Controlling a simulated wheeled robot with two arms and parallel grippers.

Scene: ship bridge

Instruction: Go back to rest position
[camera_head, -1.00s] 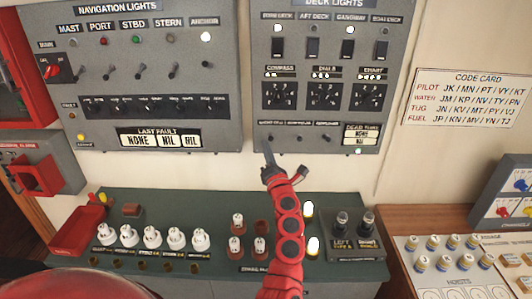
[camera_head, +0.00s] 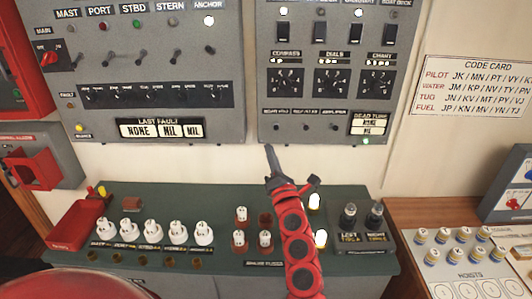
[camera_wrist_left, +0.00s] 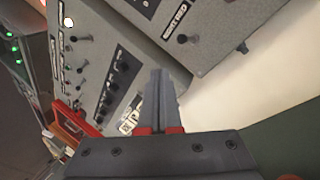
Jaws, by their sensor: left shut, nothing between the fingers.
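My left gripper (camera_head: 269,158) is shut and empty. It rises from the bottom of the head view on the red arm, its tip just under the lower edge of the deck lights panel (camera_head: 300,109). The closed fingers also show in the left wrist view (camera_wrist_left: 160,98), in front of the grey panels and pale wall. I cannot tell whether the tip touches anything. My right gripper is in neither view.
The navigation lights panel (camera_head: 140,68) hangs at the left. Below is the green console (camera_head: 150,258) with white plugs, a red tray (camera_head: 78,215) and two dark knobs. A code card (camera_head: 472,87) is on the right wall. Bare wall lies between panels and console.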

